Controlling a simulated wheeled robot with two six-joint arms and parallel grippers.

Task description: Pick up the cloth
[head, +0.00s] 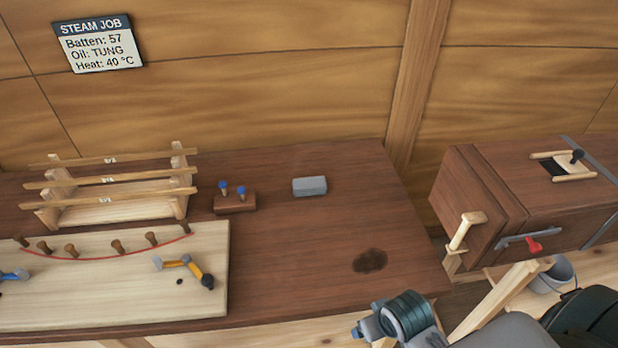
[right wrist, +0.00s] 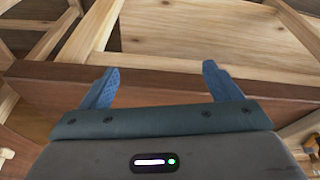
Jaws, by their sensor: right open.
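The cloth is not visible in the right wrist view. My left gripper is not in view.
A dark stain (head: 370,260) marks the bench's right part. Left are a pale board (head: 120,290) with pegs and clamps, a batten rack (head: 110,190), and a small block (head: 235,203) with blue-topped pins. A wooden box (head: 530,200) stands right. The bench around the cloth is clear.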

